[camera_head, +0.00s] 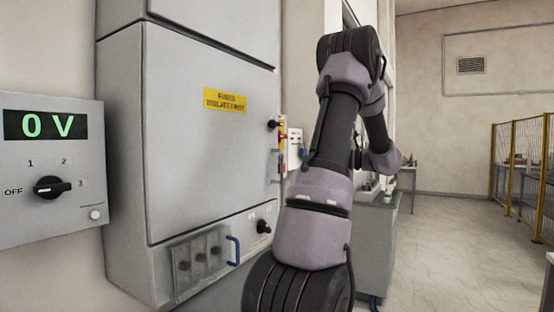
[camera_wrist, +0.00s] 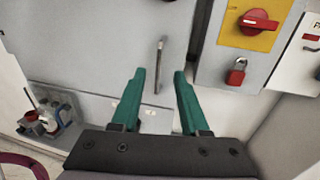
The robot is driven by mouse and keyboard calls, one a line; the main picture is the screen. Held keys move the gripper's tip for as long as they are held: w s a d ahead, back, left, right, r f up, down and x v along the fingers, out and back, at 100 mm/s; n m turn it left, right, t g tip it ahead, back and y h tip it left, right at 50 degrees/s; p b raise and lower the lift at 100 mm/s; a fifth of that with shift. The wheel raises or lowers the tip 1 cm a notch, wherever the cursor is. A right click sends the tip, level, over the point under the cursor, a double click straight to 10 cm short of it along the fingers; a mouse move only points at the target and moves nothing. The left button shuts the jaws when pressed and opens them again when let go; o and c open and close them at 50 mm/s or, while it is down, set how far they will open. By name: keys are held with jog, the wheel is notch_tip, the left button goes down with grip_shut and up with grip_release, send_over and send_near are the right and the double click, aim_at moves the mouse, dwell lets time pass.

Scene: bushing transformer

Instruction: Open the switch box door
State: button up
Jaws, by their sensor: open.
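In the wrist view, my gripper (camera_wrist: 158,74) is open, its two green fingers apart and pointing at a light grey panel (camera_wrist: 85,45). A thin vertical bar handle (camera_wrist: 160,62) on that panel appears between and beyond the fingertips. I cannot tell how far the fingers are from it; they do not grip it. To the right is a grey box with a red rotary switch (camera_wrist: 258,21) on a yellow plate and a red padlock (camera_wrist: 236,72) below. In the head view, my arm hides my gripper. I cannot tell which panel is the switch box door.
In the head view, a large grey cabinet (camera_head: 205,160) with a yellow label (camera_head: 225,101) stands left of my arm, shut. Open floor (camera_head: 450,240) lies right, before a yellow-framed fence (camera_head: 514,165).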

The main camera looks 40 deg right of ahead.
send_over(281, 178)
jog(key=shift+w+d, duration=0.2)
jog(key=shift+w, duration=0.05)
grip_shut()
dwell(1.5)
